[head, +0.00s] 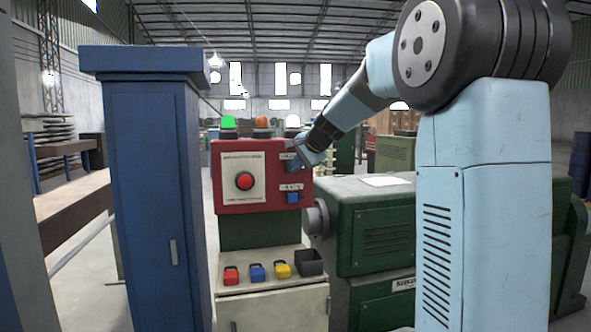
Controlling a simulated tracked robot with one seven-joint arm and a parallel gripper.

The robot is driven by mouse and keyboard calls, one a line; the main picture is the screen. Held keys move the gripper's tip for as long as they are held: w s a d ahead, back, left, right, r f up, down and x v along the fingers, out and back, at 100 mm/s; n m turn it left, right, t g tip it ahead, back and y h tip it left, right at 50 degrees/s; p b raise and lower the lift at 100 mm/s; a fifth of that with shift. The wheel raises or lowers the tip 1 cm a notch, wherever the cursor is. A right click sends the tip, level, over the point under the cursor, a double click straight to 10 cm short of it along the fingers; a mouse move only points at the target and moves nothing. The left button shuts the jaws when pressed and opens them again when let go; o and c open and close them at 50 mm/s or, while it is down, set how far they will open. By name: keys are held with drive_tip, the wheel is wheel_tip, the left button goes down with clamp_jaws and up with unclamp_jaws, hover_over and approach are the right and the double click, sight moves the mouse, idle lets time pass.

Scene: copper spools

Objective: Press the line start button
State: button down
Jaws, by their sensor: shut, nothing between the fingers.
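A red control panel (231,198) stands in the middle of the head view. A large round red button (244,181) sits on its pale plate. My gripper (293,166) reaches down from the right to the panel's upper right corner. Its fingers are shut and empty, in front of or touching a small control under a pale label. A bit of green (303,167) shows beside the fingers; the rest is hidden, so I cannot tell whether it is the line start button or whether it is pressed. A blue lock-like piece (293,197) is lower, under another label.
A green lamp (228,122) tops the panel. Red (231,275), blue (257,272) and yellow (282,270) padlocks and a dark bin (309,262) sit on the ledge below. A blue cabinet (150,190) stands left. A green machine (375,229) stands close on the right.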

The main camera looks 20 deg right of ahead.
idle(0.4)
drive_tip(key=shift+s, duration=0.85)
drive_tip(key=shift+s, duration=0.1)
drive_tip(key=s, duration=0.4)
drive_tip(key=shift+s, duration=0.4)
idle(0.4)
